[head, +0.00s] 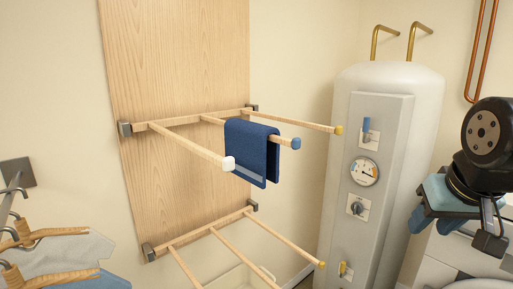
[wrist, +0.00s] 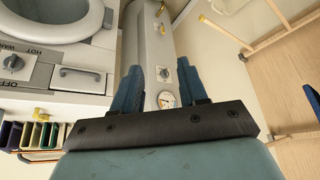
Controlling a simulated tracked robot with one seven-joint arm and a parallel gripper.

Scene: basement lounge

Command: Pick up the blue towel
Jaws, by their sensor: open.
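The blue towel (head: 250,152) hangs folded over the middle wooden rod of the upper rack (head: 190,149), near that rod's blue-tipped end. Its two layers hang down between the white-tipped and yellow-tipped rods. My gripper (head: 437,218) is at the right of the head view, well apart from the towel, beyond the white tank. In the wrist view my gripper (wrist: 161,78) has its two blue fingers spread, with nothing between them. A dark blue sliver at the right edge of the wrist view may be the towel; too little shows to be sure.
A white tank (head: 385,130) with a gauge and knobs stands between rack and gripper. A lower rack (head: 225,237) sits beneath the towel. Wooden hangers (head: 50,275) with cloth are at lower left. A washer (wrist: 60,25) fills the wrist view's upper left.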

